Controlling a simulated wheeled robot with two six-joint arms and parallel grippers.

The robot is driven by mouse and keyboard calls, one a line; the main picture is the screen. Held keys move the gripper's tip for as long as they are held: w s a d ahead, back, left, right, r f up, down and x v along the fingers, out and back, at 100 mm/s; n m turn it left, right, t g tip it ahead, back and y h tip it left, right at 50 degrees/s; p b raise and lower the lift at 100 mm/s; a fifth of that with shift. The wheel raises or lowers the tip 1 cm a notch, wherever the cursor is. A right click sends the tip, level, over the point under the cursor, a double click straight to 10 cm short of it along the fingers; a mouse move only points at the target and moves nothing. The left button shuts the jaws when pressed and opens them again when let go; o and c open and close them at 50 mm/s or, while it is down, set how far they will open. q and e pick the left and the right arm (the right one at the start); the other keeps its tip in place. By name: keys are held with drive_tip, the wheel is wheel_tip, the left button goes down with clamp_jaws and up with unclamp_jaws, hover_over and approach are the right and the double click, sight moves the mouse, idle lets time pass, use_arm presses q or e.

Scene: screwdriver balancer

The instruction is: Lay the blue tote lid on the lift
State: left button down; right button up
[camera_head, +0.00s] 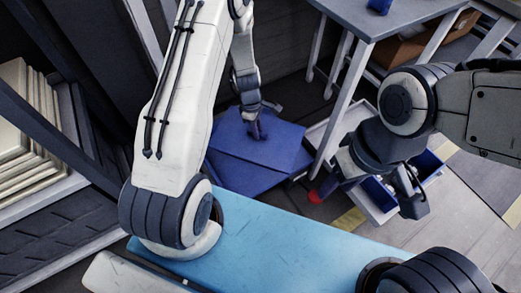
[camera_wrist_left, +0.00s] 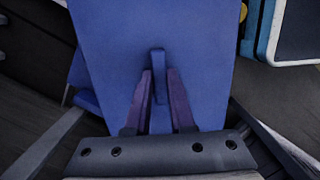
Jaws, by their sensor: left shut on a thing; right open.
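The blue tote lid (camera_head: 285,137) is a flat blue panel, tilted in the head view, beyond the light-blue surface. My left gripper (camera_head: 260,130) reaches down to it. In the left wrist view the lid (camera_wrist_left: 200,45) fills the middle, and the fingers of my left gripper (camera_wrist_left: 160,85) are shut on its upright blue handle (camera_wrist_left: 157,62). Another blue surface (camera_head: 232,178) shows under the lid; I cannot tell whether it is the lift or a tote. My right gripper (camera_head: 370,198) is open on the right, apart from the lid.
A grey table (camera_head: 385,14) with white legs stands just right of the lid. A white tray with blue bins (camera_head: 428,166) lies on the floor behind my right gripper. A small red thing (camera_head: 314,197) shows beside it. A rack with stacked pale boards (camera_head: 15,110) stands left.

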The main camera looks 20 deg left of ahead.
use_arm(q)
drive_tip(key=w+f+n+b, duration=0.1)
drive_tip(key=f+n+b, duration=0.2)
drive_tip(key=f+b, duration=0.2)
drive_tip(key=w+f+n+b, duration=0.2)
drive_tip(key=f+n+b, duration=0.2)
drive_tip(key=b, duration=0.5)
drive_tip(key=w+f+n+t+b, duration=0.1)
drive_tip(key=f+n+b, duration=0.2)
drive_tip(key=f+b, duration=0.4)
drive_tip(key=shift+w+a+n+y, duration=0.3)
drive_tip(key=shift+w, duration=0.05)
drive_tip(key=shift+f, duration=0.25)
drive_tip(key=shift+f+b, duration=0.4)
drive_tip(key=shift+f, duration=1.2)
drive_tip(key=c, duration=0.7)
unclamp_jaws()
